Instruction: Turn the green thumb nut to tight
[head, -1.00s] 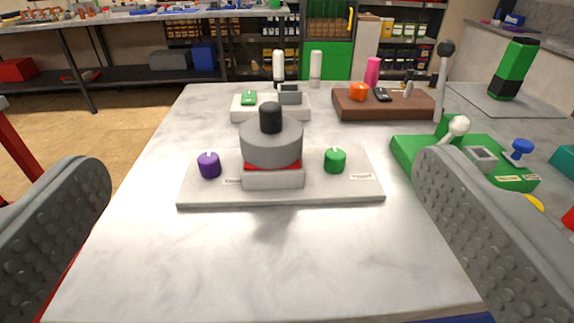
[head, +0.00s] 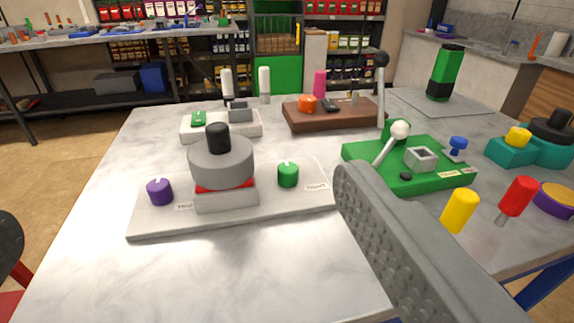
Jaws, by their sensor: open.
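The green thumb nut (head: 288,174) stands on the right part of a light grey base plate (head: 250,214), beside the vacuum pump (head: 222,170). The nut has a pale mark on top, and a small label lies to its right. The pump has a grey round body, a black knob and a red band. A purple thumb nut (head: 160,191) stands at the plate's left end. My gripper is open and empty; only its right finger (head: 415,250) shows, to the right of the plate and apart from the nut. The left finger is out of view.
A green device (head: 410,180) with a white-knobbed lever stands right of the plate. A brown block (head: 330,118) with a tall black-knobbed lever is behind. Yellow (head: 460,210) and red (head: 517,196) handles stand at the right. The table front (head: 220,280) is clear.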

